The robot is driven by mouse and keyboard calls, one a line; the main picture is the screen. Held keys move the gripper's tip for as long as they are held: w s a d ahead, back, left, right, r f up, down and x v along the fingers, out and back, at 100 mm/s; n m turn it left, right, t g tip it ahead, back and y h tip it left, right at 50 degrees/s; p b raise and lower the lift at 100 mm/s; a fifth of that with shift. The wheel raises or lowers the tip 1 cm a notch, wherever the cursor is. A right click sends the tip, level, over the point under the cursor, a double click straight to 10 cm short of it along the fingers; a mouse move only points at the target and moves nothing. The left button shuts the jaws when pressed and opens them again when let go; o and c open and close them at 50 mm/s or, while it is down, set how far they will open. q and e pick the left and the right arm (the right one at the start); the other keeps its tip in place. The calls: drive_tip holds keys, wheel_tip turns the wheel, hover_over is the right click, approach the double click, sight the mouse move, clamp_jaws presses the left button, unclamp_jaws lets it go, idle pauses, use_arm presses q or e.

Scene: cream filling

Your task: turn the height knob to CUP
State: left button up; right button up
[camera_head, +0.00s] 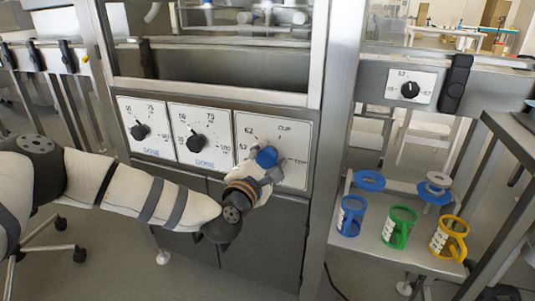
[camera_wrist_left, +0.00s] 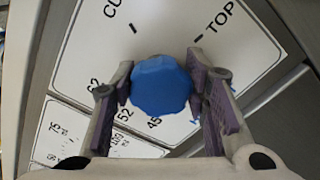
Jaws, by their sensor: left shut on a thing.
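The height knob (camera_head: 266,157) is blue and sits on a white dial plate (camera_head: 299,139) marked 52, 62, CUP and TOP. My left gripper (camera_head: 262,172) reaches it from below and is shut on it. In the left wrist view the knob (camera_wrist_left: 161,86) sits between the two purple-padded fingers of the gripper (camera_wrist_left: 165,92). CUP is printed at the upper left there and TOP at the upper right. I cannot tell which mark the knob points to. My right gripper is not in view.
Two dose dials with black knobs (camera_head: 139,131) (camera_head: 196,143) stand left of the height dial. A steel post (camera_head: 336,110) rises to its right. Beyond it, a shelf holds a blue cup (camera_head: 351,216), a green cup (camera_head: 398,227) and a yellow cup (camera_head: 449,238), with ring-shaped parts behind.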

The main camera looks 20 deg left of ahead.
use_arm(q)
drive_tip(key=m+p, duration=0.1)
drive_tip(key=m, duration=0.3)
drive_tip(key=shift+m+p, duration=0.3)
drive_tip(key=shift+p, duration=0.05)
drive_tip(key=m+p, duration=0.2)
drive_tip(key=m, duration=0.2)
drive_tip(key=shift+m, duration=0.3)
drive_tip(key=m+p, duration=0.1)
drive_tip(key=m, duration=0.3)
drive_tip(key=shift+f+p, duration=0.15)
drive_tip(key=shift+p, duration=0.2)
drive_tip(key=shift+a+f+m+p, duration=0.15)
drive_tip(key=shift+m+p, duration=0.5)
drive_tip(key=shift+m, duration=1.65)
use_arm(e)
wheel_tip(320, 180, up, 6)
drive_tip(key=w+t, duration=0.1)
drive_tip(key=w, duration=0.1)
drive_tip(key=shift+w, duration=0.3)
use_arm(q)
drive_tip(key=o, duration=1.2)
drive_tip(key=shift+c, duration=0.2)
drive_tip(key=shift+s, duration=0.1)
